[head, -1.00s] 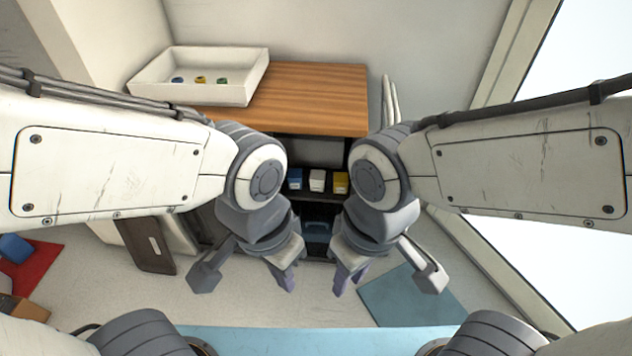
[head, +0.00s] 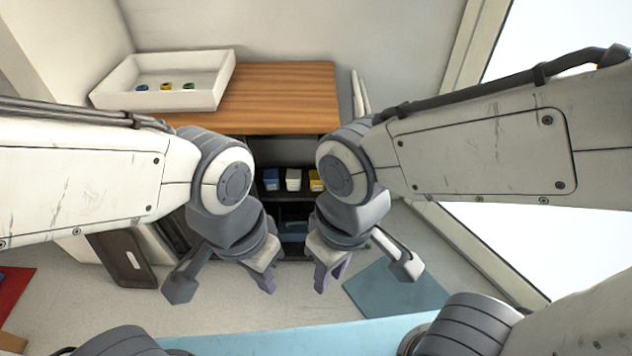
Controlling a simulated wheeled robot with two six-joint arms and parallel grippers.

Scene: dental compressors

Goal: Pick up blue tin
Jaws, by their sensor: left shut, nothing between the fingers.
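A blue tin (head: 271,180) stands at the left of a row on a dark shelf (head: 291,197) under the wooden top. A white tin (head: 293,180) and a yellow tin (head: 316,181) stand to its right. My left gripper (head: 266,285) is shut and empty, in front of and below the shelf in the picture. My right gripper (head: 328,280) hangs to its right, apart from the tins; its finger gap is unclear. My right arm partly covers the yellow tin.
A white tray (head: 213,92) with small blue, yellow and green pieces sits on the wooden top (head: 290,95). A dark bluish object (head: 293,228) lies below the shelf. A blue mat (head: 395,292) lies on the floor at right, a red mat (head: 12,298) at left.

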